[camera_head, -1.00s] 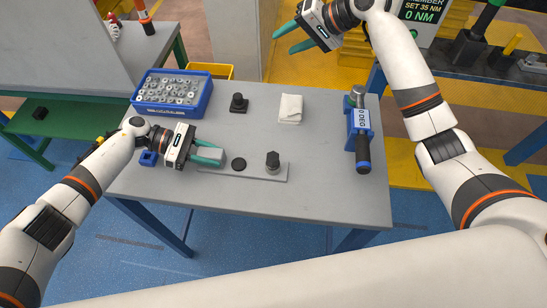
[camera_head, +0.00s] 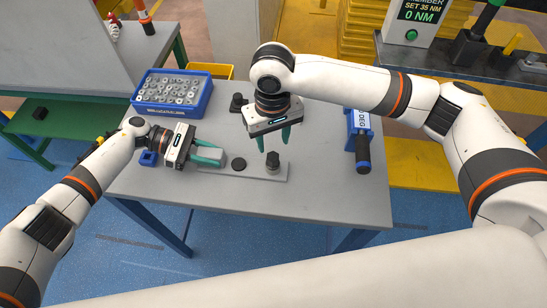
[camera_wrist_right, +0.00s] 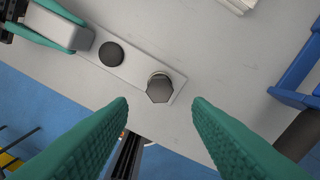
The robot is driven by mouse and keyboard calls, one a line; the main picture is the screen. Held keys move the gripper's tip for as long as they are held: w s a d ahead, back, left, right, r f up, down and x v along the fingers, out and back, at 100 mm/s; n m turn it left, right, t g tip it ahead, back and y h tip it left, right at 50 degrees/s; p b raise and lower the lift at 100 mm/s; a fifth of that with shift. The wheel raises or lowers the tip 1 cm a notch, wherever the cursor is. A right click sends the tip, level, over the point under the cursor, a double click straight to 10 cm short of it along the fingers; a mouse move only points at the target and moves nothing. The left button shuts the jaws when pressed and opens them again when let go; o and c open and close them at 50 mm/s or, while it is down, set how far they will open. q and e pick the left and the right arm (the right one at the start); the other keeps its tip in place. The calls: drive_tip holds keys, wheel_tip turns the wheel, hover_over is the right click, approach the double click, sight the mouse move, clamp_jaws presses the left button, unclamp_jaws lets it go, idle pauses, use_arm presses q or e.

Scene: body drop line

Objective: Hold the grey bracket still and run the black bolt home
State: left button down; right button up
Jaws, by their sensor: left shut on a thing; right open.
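The grey bracket (camera_head: 243,172) lies on the table as a flat plate, with a raised block (camera_head: 208,155) at its left end. A black disc (camera_head: 238,164) sits on the plate. The black bolt (camera_head: 272,163) stands upright at the plate's right end; its hex head shows in the right wrist view (camera_wrist_right: 159,88). My left gripper (camera_head: 217,156) is shut on the raised block. My right gripper (camera_head: 273,146) points down just above and behind the bolt, open and empty. In the right wrist view, the bolt shows beyond the gap between its fingertips (camera_wrist_right: 160,104).
A blue tray of several metal parts (camera_head: 173,92) stands at the back left, with a small blue block (camera_head: 149,158) in front. A black part (camera_head: 237,101) sits behind my right gripper. A blue tool (camera_head: 362,150) lies at the right. The front right table top is clear.

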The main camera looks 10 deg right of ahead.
sight(273, 157)
drive_tip(key=shift+f, duration=3.6)
clamp_jaws()
drive_tip(key=shift+c, duration=0.5)
unclamp_jaws()
drive_tip(key=n, duration=1.2)
drive_tip(key=shift+n, duration=0.3)
clamp_jaws()
